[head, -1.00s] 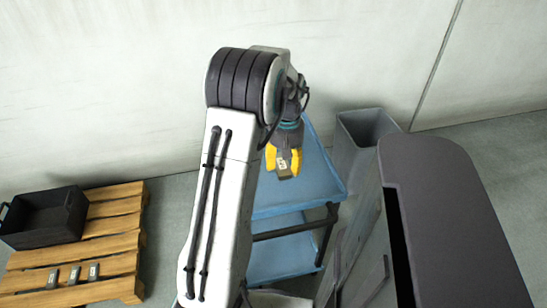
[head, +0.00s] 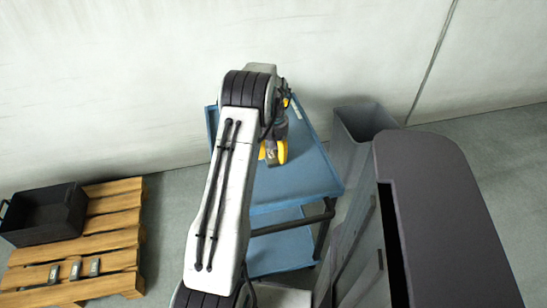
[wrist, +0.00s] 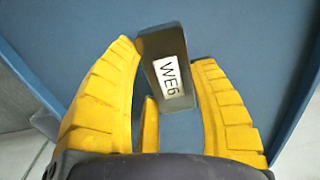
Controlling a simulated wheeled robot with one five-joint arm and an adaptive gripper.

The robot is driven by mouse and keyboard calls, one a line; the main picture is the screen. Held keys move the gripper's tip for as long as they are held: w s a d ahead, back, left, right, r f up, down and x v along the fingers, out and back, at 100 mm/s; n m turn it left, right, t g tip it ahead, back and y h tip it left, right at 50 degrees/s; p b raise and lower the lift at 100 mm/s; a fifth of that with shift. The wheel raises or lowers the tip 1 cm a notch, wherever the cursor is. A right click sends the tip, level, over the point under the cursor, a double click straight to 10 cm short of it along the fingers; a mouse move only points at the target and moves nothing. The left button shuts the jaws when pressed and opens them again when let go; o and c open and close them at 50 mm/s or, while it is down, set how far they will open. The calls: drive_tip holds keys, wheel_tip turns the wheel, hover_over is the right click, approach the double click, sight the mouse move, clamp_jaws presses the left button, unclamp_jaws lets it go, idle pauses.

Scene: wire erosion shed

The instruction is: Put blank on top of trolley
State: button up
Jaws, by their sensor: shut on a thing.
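The blank is a small dark grey block (wrist: 163,45) with a white label reading "WE6", held between the yellow fingers of my gripper (wrist: 170,85) in the wrist view. In the head view my gripper (head: 273,152) is over the blue top of the trolley (head: 310,172), with the blank (head: 272,158) at its fingertips. My arm hides part of the trolley's left side. The blue top fills the background of the wrist view. I cannot tell whether the blank touches it.
A wooden pallet (head: 112,231) at the left bears a black bin (head: 75,219) and several small grey blocks (head: 75,269). A grey bin (head: 362,123) and a dark-topped cabinet (head: 440,200) stand right of the trolley. A pale wall is behind.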

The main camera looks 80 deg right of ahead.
sight(274, 153)
drive_tip(key=shift+f, duration=1.25)
drive_tip(key=shift+f, duration=0.1)
drive_tip(key=o, duration=1.2)
wheel_tip(274, 153, up, 12)
drive_tip(key=shift+s, duration=0.1)
